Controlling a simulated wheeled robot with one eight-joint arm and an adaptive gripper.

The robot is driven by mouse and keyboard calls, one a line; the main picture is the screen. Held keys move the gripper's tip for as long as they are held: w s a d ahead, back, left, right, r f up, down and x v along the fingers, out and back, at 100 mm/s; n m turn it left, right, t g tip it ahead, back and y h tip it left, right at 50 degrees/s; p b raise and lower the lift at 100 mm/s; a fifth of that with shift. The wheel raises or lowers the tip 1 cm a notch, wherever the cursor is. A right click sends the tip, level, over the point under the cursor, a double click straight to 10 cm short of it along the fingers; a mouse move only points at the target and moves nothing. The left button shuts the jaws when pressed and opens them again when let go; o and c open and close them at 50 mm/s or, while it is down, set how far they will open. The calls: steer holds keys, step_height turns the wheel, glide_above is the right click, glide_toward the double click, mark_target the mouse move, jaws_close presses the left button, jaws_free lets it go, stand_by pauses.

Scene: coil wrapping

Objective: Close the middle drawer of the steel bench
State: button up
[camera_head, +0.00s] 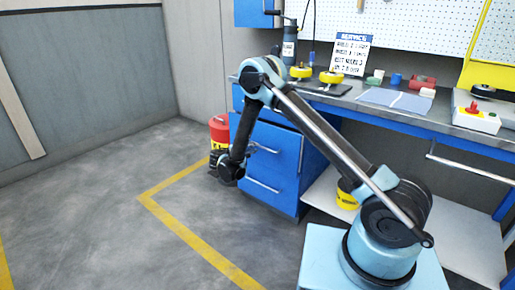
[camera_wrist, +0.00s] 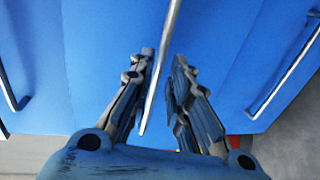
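The steel bench (camera_head: 360,108) has a stack of blue drawers at its left end. The middle drawer (camera_head: 278,143) stands out a little past the drawer below it, partly hidden behind my arm. Its bar handle shows in the wrist view (camera_wrist: 164,50), running between the fingers of my gripper (camera_wrist: 163,60). The fingers are apart on either side of the bar, the left one closer to it. I cannot tell whether either touches it. In the head view my gripper is small and dark in front of the drawer, so its fingers are unclear.
The bottom drawer (camera_head: 270,188) looks shut. A red and yellow container (camera_head: 219,130) stands on the floor left of the drawers. A yellow bucket (camera_head: 348,194) is on the lower shelf. The floor (camera_head: 110,200) in front and left is clear.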

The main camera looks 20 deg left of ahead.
steer(key=shift+x, duration=2.2)
jaws_close()
